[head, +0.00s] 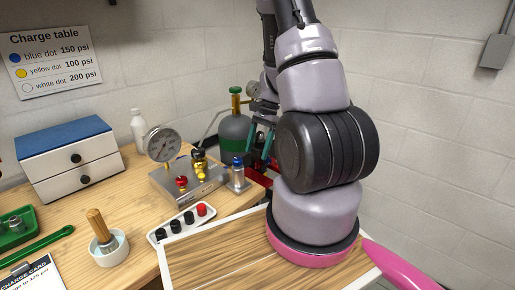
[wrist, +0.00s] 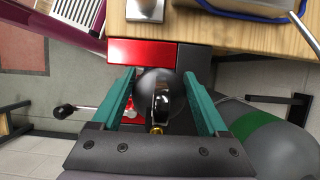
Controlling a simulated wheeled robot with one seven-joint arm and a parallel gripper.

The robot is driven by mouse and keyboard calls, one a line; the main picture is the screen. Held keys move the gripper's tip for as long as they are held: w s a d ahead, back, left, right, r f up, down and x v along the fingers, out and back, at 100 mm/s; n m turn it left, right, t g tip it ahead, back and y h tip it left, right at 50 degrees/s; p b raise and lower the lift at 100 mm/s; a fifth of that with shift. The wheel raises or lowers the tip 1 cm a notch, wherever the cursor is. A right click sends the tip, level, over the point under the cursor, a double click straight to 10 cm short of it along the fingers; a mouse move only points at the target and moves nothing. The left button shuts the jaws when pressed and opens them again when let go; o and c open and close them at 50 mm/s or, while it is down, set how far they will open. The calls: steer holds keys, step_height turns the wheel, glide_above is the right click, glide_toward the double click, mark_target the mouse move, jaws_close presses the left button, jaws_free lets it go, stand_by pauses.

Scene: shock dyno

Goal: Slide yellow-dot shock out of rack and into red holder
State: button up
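My gripper (wrist: 159,75) has two teal fingers set well apart. It also shows in the head view (head: 260,144), partly behind my arm, beyond the bench's right end. In the wrist view, a dark rounded part with a black upright piece and a gold tip (wrist: 157,130) lies between the fingers. It may be the top of a shock; I see no yellow dot on it. It nearly fills the gap, and contact is unclear. A red block (wrist: 140,52), perhaps the red holder, is just beyond the fingertips at the bench edge. Red parts (head: 262,178) also show in the head view. I cannot make out the rack.
A green-banded gas cylinder (head: 235,132) stands close to my gripper; it is at right in the wrist view (wrist: 262,122). A blue-topped metal fitting (head: 238,175) and a gauge block (head: 187,185) sit on the bench. A lever with a black knob (wrist: 65,111) is left of the fingers.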

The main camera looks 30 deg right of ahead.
steer(key=o, duration=0.3)
steer(key=shift+r, duration=0.1)
steer(key=v, duration=1)
steer(key=shift+d+r, duration=0.15)
steer(key=shift+r, duration=0.2)
